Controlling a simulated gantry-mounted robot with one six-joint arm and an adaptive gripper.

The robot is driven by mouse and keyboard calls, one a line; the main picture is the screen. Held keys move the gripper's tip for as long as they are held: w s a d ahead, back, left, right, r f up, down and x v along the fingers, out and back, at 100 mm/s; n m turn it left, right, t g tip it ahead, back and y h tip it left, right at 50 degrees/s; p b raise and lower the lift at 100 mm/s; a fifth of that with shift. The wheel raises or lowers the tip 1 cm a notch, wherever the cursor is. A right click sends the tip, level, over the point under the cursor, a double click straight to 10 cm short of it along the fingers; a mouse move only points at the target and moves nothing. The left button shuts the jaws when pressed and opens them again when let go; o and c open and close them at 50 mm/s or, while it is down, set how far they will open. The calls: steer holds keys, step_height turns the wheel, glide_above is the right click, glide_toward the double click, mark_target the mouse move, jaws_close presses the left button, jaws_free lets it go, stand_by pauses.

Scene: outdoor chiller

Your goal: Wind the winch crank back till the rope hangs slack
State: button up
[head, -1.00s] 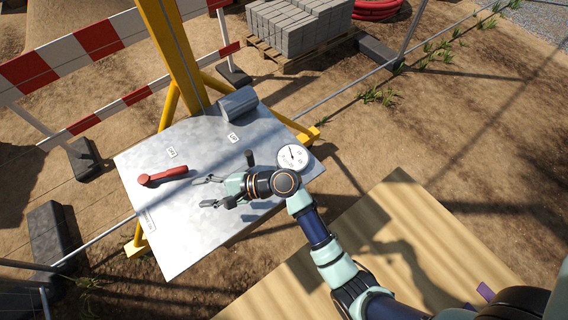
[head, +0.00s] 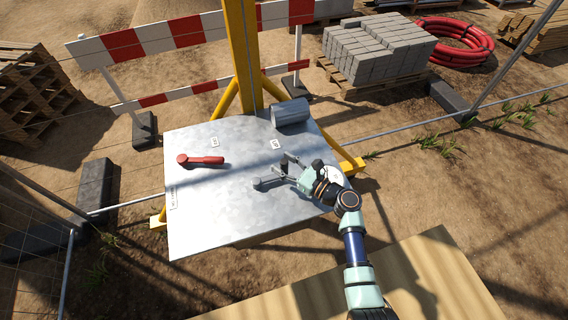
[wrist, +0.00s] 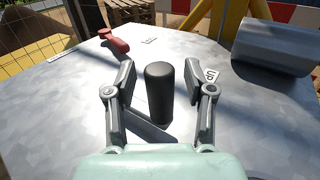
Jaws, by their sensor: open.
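The crank's dark upright grip (wrist: 159,92) stands between my gripper's fingers in the wrist view, with a gap on both sides. A grey bar lies on the plate beneath it. My gripper (wrist: 160,95) is open around the grip and shows in the head view over the right part of the metal plate (head: 215,225). The grey drum-like cylinder (head: 290,113) sits at the plate's back edge. A thin dark line, perhaps the rope, runs straight along the yellow post (head: 240,55). The crank's exact angle is hard to tell in the head view.
A red lever (head: 203,160) lies on the plate's left part. A white round gauge (head: 338,175) is partly hidden by my gripper. Small labels mark the plate, one reading UP (wrist: 212,74). A red-and-white barrier (head: 185,33) stands behind. The plate's front is clear.

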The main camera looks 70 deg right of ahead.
steer(key=shift+w, duration=0.1)
jaws_close()
steer(key=shift+w+f+y+b, duration=0.1)
steer(key=shift+w+y+b, duration=0.05)
steer(key=shift+y+b, duration=0.15)
